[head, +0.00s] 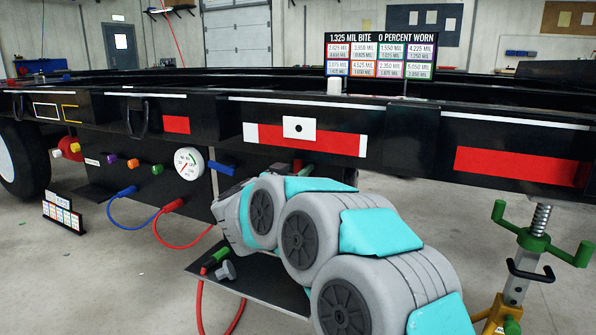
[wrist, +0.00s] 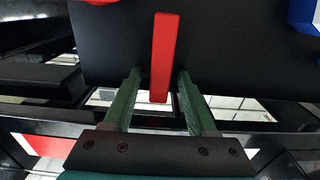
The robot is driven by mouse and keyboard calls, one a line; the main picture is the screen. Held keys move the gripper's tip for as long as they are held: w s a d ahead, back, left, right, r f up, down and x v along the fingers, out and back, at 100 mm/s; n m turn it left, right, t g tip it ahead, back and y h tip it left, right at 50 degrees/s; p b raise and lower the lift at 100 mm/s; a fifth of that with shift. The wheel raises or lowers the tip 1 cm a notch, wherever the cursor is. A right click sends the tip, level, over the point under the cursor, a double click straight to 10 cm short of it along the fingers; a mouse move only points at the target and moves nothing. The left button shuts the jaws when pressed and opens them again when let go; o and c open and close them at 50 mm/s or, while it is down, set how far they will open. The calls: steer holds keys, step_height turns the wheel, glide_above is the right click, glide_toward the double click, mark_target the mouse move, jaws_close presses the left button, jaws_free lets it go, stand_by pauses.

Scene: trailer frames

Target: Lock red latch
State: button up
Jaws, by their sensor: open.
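The red latch (wrist: 164,60) is a flat red bar in the middle of the wrist view, lying over a dark panel. My gripper (wrist: 159,78) is open, with one green finger on each side of the latch. Gaps show between the latch and both fingers, so it is not gripped. In the head view my grey and teal arm reaches up to the trailer's side rail and hides the fingers. A small red piece (head: 298,164) shows just above the arm there; I cannot tell if it is the same latch.
A blue handle (head: 222,169) sits left of my arm, and a blue part (wrist: 306,14) shows at the wrist view's upper right. A pressure gauge (head: 188,163), coloured knobs and hoses are further left. A green-handled jack stand (head: 541,235) stands at right.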

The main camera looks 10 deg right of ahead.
steer(key=shift+w+d, duration=0.1)
steer(key=shift+w, duration=0.1)
jaws_close()
stand_by(0.4)
stand_by(1.0)
